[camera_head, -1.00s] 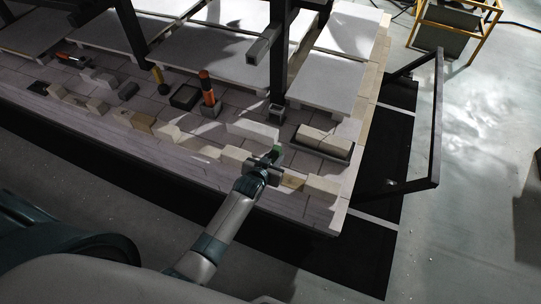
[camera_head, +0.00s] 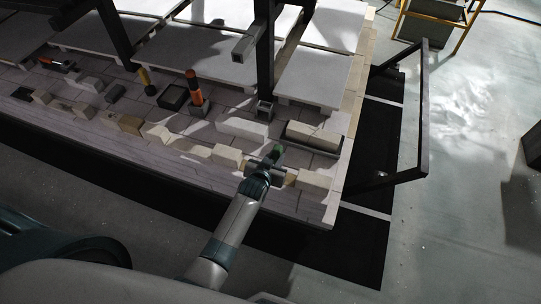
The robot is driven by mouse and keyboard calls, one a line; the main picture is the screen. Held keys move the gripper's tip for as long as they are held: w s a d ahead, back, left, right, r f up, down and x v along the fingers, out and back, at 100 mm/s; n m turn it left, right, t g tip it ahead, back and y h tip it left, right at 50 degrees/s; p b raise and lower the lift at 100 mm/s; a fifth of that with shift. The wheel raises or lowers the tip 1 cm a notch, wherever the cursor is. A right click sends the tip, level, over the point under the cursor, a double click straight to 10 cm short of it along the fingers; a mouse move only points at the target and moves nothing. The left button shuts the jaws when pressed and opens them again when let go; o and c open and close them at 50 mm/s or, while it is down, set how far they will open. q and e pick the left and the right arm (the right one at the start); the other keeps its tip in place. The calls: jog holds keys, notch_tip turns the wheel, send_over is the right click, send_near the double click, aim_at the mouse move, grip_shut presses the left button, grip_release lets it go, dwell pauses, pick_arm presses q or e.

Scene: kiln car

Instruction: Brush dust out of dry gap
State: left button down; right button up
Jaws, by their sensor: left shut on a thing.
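My left gripper (camera_head: 266,167) is over the front row of bricks on the kiln car deck. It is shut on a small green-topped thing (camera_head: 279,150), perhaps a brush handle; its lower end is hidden. A pale brick (camera_head: 227,157) lies to the left of the gripper and another pale brick (camera_head: 314,180) to the right. The gripper covers much of the gap between them, so I cannot see dust in it or whether the held thing touches the bricks. My right gripper is not in view.
A long white brick (camera_head: 242,129) and a dark tray (camera_head: 291,137) with pale bricks stand behind the gripper. An orange-and-black tool (camera_head: 194,90) stands upright farther left. A dark post (camera_head: 265,50) rises behind. A black frame (camera_head: 424,110) juts out at right.

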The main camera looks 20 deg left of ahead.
pick_arm(q)
jog(key=shift+d, duration=0.3)
jog(key=shift+s+d, duration=0.1)
jog(key=shift+d, duration=2.25)
jog(key=shift+a+r, duration=0.1)
jog(key=shift+a+p, duration=0.65)
jog(key=shift+a, duration=1.55)
